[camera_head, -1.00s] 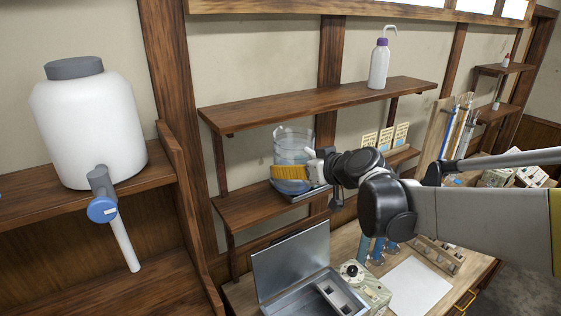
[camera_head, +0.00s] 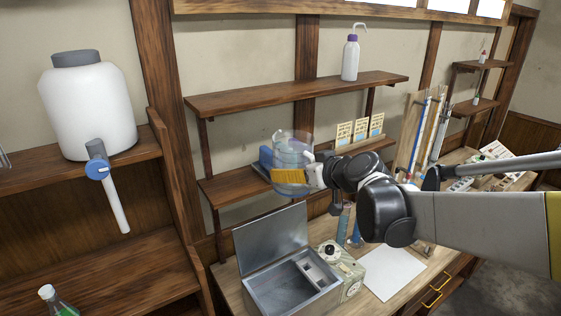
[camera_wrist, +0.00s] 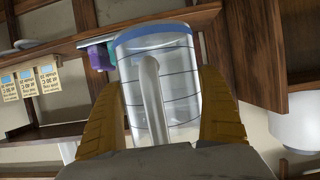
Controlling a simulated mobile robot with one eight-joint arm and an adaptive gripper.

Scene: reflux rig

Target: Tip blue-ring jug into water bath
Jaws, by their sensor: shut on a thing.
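The blue-ring jug (camera_head: 291,152) is clear, with a blue band at its rim. In the wrist view the jug (camera_wrist: 160,85) shows a handle, dark level lines and a blue ring. My gripper (camera_head: 290,177) is shut on the jug, its orange-yellow fingers on either side of it; these fingers also frame it in the wrist view (camera_wrist: 165,110). The jug is held roughly upright in front of the lower shelf, above and behind the water bath. The water bath (camera_head: 287,296) is an open grey metal box with its lid (camera_head: 270,240) raised at the back. I cannot tell the jug's fill level.
A lower shelf (camera_head: 235,184) and an upper shelf (camera_head: 290,95) with a purple-capped bottle (camera_head: 350,58) are on the wall. A white tank with a tap (camera_head: 92,110) stands left. A control box (camera_head: 345,270) and white sheet (camera_head: 393,273) lie right of the bath.

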